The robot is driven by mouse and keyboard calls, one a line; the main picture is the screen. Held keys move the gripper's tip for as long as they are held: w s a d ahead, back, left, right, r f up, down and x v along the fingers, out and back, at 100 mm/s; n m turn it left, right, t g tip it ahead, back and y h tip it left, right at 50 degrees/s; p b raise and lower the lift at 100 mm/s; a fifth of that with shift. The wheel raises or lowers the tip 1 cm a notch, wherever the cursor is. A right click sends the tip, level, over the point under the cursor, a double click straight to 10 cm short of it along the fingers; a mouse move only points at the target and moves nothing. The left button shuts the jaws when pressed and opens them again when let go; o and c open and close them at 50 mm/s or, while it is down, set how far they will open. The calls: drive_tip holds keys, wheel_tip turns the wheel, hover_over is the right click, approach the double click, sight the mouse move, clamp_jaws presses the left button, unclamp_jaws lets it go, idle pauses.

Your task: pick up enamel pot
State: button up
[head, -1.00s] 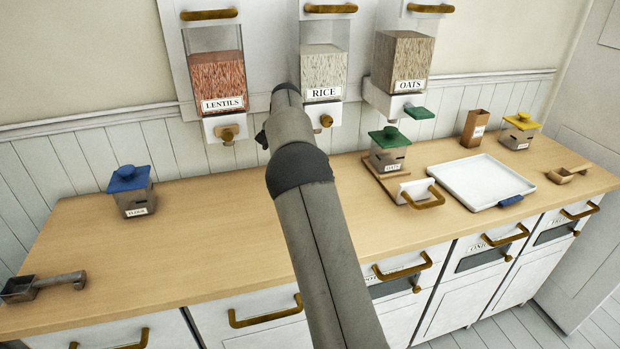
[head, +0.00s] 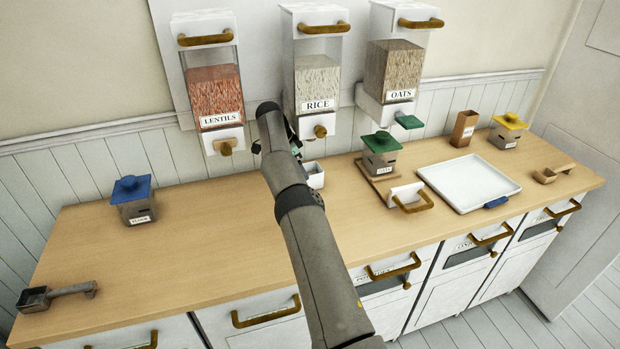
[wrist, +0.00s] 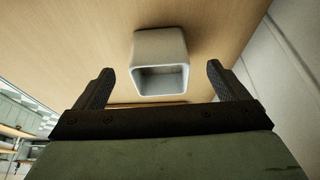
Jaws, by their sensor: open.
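The enamel pot (head: 315,174) is a small white square vessel on the wooden counter below the rice dispenser. In the head view my arm hides its left part. In the wrist view the pot (wrist: 160,42) is upper centre, with its open mouth facing the camera. My gripper (wrist: 159,72) is open and empty. Its two dark fingers stand apart, one to each side of the pot in the picture, and I see no contact. In the head view my arm mostly hides the gripper.
Lentils (head: 215,95), rice (head: 318,85) and oats (head: 393,70) dispensers hang above the counter (head: 220,240). A green-lidded box (head: 381,158) and white tray (head: 468,183) stand right of the pot. A blue-lidded box (head: 133,202) and metal scoop (head: 55,295) are left, with clear counter between.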

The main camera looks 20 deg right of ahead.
drive_tip(key=x, duration=0.4)
drive_tip(key=p+x, duration=0.1)
drive_tip(key=x, duration=0.1)
drive_tip(key=shift+a+f, duration=0.2)
drive_tip(key=c, duration=1.1)
drive_tip(key=shift+c, duration=0.5)
drive_tip(key=shift+r, duration=0.1)
